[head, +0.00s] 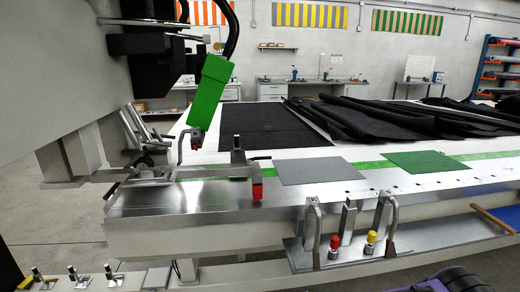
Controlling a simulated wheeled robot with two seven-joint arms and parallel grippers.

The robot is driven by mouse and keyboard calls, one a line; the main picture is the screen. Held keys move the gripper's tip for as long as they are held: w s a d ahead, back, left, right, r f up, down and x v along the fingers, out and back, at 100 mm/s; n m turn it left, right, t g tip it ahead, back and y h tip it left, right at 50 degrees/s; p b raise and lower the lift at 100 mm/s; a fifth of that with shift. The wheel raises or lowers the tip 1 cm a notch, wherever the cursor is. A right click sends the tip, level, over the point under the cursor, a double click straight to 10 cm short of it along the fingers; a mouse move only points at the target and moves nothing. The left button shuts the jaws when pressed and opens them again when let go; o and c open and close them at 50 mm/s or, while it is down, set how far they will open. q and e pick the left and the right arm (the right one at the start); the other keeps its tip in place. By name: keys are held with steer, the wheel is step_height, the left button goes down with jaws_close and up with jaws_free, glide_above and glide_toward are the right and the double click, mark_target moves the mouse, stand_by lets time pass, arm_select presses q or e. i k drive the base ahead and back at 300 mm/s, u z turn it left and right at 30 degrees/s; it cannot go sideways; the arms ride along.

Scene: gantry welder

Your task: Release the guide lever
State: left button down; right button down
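I cannot tell for sure which part is the guide lever. A metal guide bracket (238,163) with a red end block (257,189) stands at the left end of the white welding table (440,181). A bent metal rod (180,142) rises beside it, left of a green welder part (211,88) with a red tip. On the front plate (300,254), two curved metal handles (316,235) (391,222) stand upright, with a red-capped knob (334,243) and a yellow-capped knob (371,240) between them. Neither of my grippers shows.
A grey sheet (291,171) and a green sheet (428,162) lie on the table. Black fabric (268,126) covers its far part. The grey gantry housing (50,75) fills the upper left. Several small toggles (73,273) line the lower left rail. Open floor shows at left.

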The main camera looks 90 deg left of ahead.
mark_target(249, 161)
steer(key=u, duration=2.4)
